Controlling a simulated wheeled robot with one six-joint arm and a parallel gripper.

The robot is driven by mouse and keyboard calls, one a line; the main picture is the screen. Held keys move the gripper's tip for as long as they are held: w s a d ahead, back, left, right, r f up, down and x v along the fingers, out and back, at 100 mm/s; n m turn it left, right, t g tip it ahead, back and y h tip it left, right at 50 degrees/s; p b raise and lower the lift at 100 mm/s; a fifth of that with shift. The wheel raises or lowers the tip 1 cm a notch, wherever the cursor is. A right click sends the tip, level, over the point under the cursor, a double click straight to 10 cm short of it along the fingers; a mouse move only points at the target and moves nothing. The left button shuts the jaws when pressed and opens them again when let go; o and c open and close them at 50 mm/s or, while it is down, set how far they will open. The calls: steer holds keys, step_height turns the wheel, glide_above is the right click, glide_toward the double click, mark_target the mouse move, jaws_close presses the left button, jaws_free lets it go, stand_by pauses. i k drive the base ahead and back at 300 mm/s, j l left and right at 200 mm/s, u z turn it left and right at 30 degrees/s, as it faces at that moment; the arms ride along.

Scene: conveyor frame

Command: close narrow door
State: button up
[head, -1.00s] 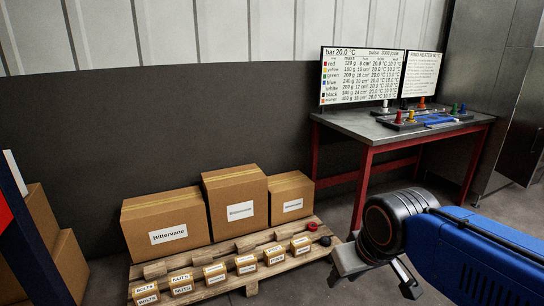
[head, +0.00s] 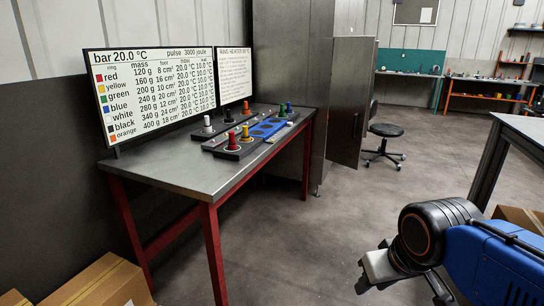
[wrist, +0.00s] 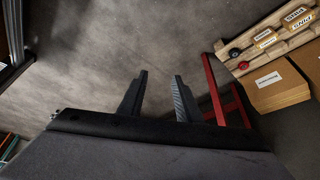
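A tall grey metal cabinet (head: 290,75) stands behind the right end of the workbench in the head view. Its narrow door (head: 350,105) stands open, swung out from the cabinet's right side, with a small handle on its face. My gripper (head: 403,289) is at the lower right of the head view, well apart from the door and nearer to me. In the wrist view my gripper (wrist: 160,97) has its two fingers spread with bare floor between them. It is open and empty. The door is not seen in the wrist view.
A red-legged workbench (head: 170,172) with screens (head: 150,90) and coloured pieces stands at left. A stool (head: 385,133) is just right of the door. A table (head: 525,128) stands at right. Cardboard boxes (head: 105,285) lie lower left. The middle floor is clear.

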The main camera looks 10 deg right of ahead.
mark_target(352, 57)
steer(key=i+l+z, duration=0.3)
steer(key=i, duration=0.5)
steer(key=i+j+z, duration=0.1)
steer(key=i+z, duration=0.25)
steer(key=i, duration=0.5)
